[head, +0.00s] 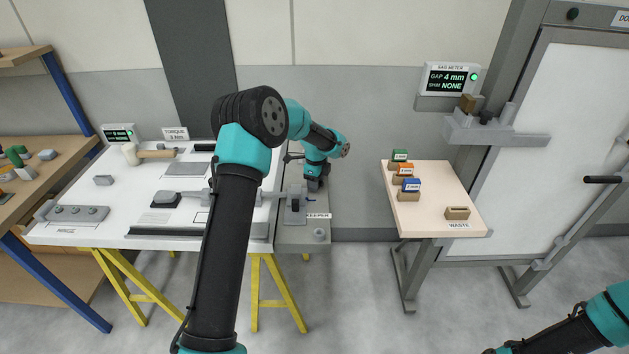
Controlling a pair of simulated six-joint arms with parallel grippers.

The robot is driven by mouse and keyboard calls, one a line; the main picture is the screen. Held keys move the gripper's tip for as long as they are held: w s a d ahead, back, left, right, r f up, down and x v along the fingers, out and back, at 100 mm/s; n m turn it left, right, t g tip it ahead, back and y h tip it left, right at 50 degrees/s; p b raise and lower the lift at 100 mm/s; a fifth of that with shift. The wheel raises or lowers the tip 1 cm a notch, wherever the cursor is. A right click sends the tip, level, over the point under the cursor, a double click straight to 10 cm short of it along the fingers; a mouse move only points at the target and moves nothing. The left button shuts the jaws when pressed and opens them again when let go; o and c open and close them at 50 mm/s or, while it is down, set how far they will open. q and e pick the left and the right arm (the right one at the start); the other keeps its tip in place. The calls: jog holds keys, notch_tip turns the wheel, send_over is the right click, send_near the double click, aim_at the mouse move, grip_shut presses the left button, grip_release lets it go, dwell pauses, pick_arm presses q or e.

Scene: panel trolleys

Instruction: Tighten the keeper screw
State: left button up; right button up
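The grey keeper (295,206) sits on a narrow grey ledge at the right end of the white bench, beside a label reading KEEPER (318,216). A small dark and blue piece shows at its right side; I cannot tell if it is the keeper screw. My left arm reaches over the bench and bends down, with the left gripper (314,185) just above and behind the keeper. Its fingers are small and dark, so whether they are open or hold something is unclear. My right arm shows only at the bottom right corner, its gripper out of frame.
A meter (450,78) reads GAP 4 mm, SHIM NONE. A small table (430,180) holds green, orange and blue-topped blocks and a tan block by a WASTE label. A mallet (150,153) lies on the bench (130,190). A white-panelled door (560,140) stands at right.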

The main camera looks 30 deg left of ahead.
pick_arm(q)
jog(key=shift+r, duration=1.5)
